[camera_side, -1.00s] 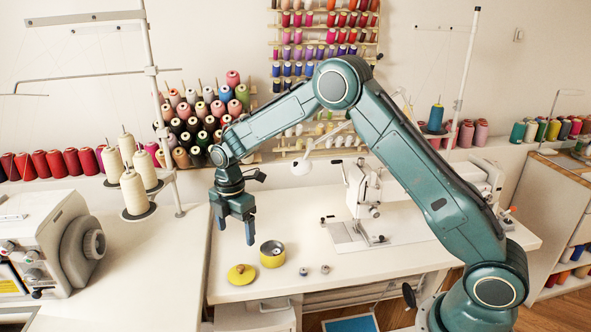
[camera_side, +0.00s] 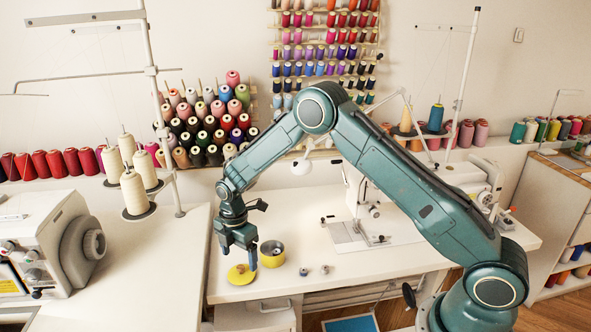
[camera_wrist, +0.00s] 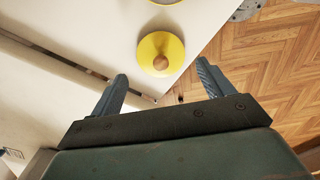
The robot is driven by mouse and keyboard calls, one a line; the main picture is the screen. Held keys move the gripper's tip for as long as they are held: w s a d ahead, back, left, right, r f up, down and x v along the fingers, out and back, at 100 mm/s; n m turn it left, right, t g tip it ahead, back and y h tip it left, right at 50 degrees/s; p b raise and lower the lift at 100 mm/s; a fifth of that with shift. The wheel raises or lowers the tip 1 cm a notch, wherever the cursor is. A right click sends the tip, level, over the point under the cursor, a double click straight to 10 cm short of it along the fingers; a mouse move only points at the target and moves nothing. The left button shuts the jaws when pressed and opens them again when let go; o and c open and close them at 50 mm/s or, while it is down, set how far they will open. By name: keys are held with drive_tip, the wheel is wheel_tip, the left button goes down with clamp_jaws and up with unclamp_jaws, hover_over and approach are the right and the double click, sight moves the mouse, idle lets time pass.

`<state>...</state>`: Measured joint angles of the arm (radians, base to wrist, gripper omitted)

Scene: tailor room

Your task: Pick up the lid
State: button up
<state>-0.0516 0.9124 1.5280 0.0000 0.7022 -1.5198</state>
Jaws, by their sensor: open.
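The yellow round lid (camera_side: 241,275) with a small wooden knob lies flat on the white table near its front left corner. It also shows in the wrist view (camera_wrist: 152,48), beyond my fingertips and roughly between them. My gripper (camera_side: 239,262) is open and empty, close above the lid, with its fingers pointing down. Both of its fingers show spread apart in the wrist view (camera_wrist: 162,80). The yellow round tin (camera_side: 272,256) stands open just right of the lid, close to one finger.
Two small bobbins (camera_side: 314,270) lie right of the tin. A white sewing machine (camera_side: 365,205) stands farther back. A cone-thread stand (camera_side: 139,212) and a grey-white machine (camera_side: 60,240) are on the left table. The table front right of the bobbins is clear.

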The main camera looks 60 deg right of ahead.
sight(241, 267)
drive_tip(key=shift+f, duration=2.55)
drive_tip(key=c, duration=0.7)
drive_tip(key=shift+c, duration=0.2)
drive_tip(key=shift+r, duration=0.15)
wheel_tip(241, 267, up, 20)
drive_tip(key=shift+f, duration=0.2)
